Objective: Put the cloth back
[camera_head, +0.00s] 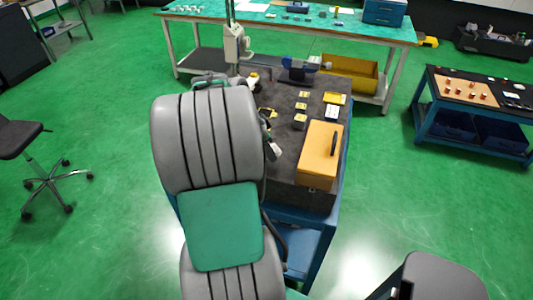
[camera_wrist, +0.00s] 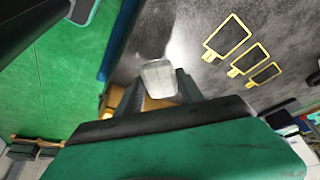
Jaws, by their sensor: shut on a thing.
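My gripper (camera_wrist: 158,92) shows in the wrist view, its two dark fingers closed on a small pale grey-white piece that looks like the cloth (camera_wrist: 159,76). The piece is over the dark grey worktop (camera_wrist: 205,85); I cannot tell whether it touches the surface. In the head view my arm covers the left part of this worktop (camera_head: 318,98) and hides most of the gripper. Yellow-outlined marks (camera_wrist: 228,37) lie on the worktop to the right of the gripper in the wrist view.
A yellow box (camera_head: 318,150) with a black handle stands at the worktop's near right corner. A blue clamp-like device (camera_head: 297,72) is at its far side. A green-topped bench (camera_head: 370,30) stands behind, a low blue table (camera_head: 465,90) right.

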